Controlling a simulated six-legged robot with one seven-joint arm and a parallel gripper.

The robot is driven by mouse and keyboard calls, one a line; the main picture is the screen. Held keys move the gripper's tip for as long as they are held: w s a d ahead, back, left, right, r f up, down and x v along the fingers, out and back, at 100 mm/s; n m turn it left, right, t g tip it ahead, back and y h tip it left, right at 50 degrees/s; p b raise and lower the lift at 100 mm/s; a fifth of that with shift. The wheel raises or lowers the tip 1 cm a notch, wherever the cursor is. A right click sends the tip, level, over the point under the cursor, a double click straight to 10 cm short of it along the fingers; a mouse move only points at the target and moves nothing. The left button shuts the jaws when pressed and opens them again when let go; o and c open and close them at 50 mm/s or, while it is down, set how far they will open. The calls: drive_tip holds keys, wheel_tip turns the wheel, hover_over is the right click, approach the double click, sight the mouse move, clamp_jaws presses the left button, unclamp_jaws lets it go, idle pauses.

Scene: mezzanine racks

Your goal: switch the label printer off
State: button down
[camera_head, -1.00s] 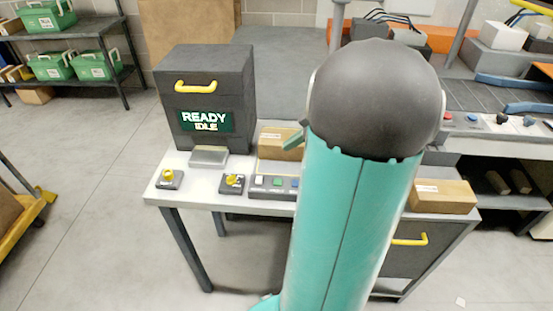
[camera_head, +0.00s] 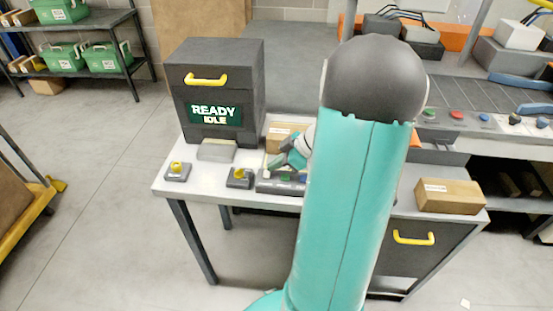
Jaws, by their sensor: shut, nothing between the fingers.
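The label printer (camera_head: 222,75) is a dark box with a yellow handle at the back left of the white table (camera_head: 180,190). Its screen (camera_head: 214,113) reads READY IDLE. In front of it sit a small grey box with a yellow knob (camera_head: 178,169), another with a yellow control (camera_head: 240,176), and a dark button box (camera_head: 272,186) with a pale, a green and partly hidden buttons. My gripper (camera_head: 277,171) is shut and empty, close above the button box. Whether it touches a button cannot be told. My arm hides the box's right end.
A cardboard box (camera_head: 280,132) stands behind the gripper. Another cardboard box (camera_head: 449,196) lies at the table's right, above a drawer with a yellow handle (camera_head: 413,238). A conveyor with buttons (camera_head: 456,115) is at the back right.

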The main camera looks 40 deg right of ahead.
drive_tip(key=shift+w+d+f+y, duration=0.1)
drive_tip(key=shift+f+y, duration=0.15)
drive_tip(key=shift+y, duration=0.05)
idle(0.4)
drive_tip(key=shift+s+a+r, duration=0.25)
drive_tip(key=shift+s+a, duration=0.2)
drive_tip(key=shift+a, duration=0.25)
